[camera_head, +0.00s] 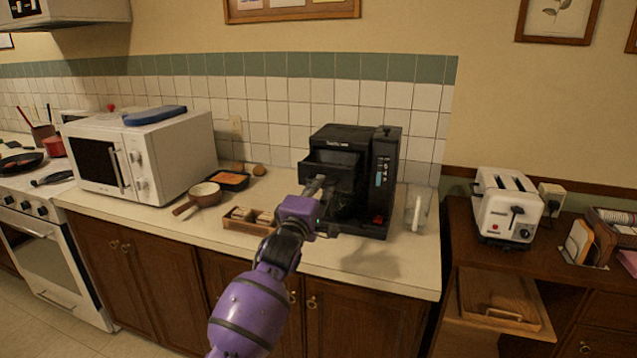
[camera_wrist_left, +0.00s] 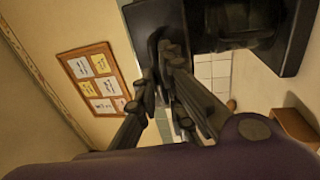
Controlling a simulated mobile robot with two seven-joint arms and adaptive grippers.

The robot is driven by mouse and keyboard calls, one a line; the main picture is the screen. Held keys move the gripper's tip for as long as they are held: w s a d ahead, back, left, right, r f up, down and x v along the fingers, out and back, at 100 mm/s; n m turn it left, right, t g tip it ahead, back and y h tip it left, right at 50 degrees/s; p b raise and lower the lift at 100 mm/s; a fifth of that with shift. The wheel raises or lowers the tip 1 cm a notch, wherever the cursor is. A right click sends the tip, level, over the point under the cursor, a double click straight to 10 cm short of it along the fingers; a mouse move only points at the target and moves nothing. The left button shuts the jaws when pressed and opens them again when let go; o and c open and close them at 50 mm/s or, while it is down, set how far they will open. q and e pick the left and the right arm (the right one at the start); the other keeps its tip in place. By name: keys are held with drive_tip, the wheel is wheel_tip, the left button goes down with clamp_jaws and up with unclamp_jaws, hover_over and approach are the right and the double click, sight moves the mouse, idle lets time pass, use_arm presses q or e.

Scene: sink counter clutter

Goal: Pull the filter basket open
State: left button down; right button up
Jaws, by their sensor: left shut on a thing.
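The black coffee machine (camera_head: 386,165) stands on the counter. Its dark filter basket (camera_head: 333,172) is in the upper front and juts out a little past the body. My left gripper (camera_head: 318,187) is at the front of the basket, with its fingers shut on a dark part there, which looks like the basket's handle. The fingers cover most of that part. In the left wrist view, the gripper's fingertips (camera_wrist_left: 170,55) meet a dark piece beside the black machine body (camera_wrist_left: 230,22). My right gripper is not in view.
A wooden tray (camera_head: 245,226) with small items and a saucepan (camera_head: 205,192) stand left of the machine. A white microwave (camera_head: 175,150) is farther left. A clear jug (camera_head: 418,210) stands close on the right. The counter front (camera_head: 400,270) is clear.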

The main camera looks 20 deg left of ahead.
use_arm(q)
drive_tip(key=shift+r, duration=0.55)
drive_tip(key=shift+w+f, duration=0.15)
drive_tip(key=c, duration=2)
unclamp_jaws()
drive_tip(key=shift+o, duration=0.4)
drive_tip(key=shift+f, duration=0.3)
drive_tip(key=s+f, duration=0.2)
drive_tip(key=s, duration=1)
drive_tip(key=shift+a, duration=0.2)
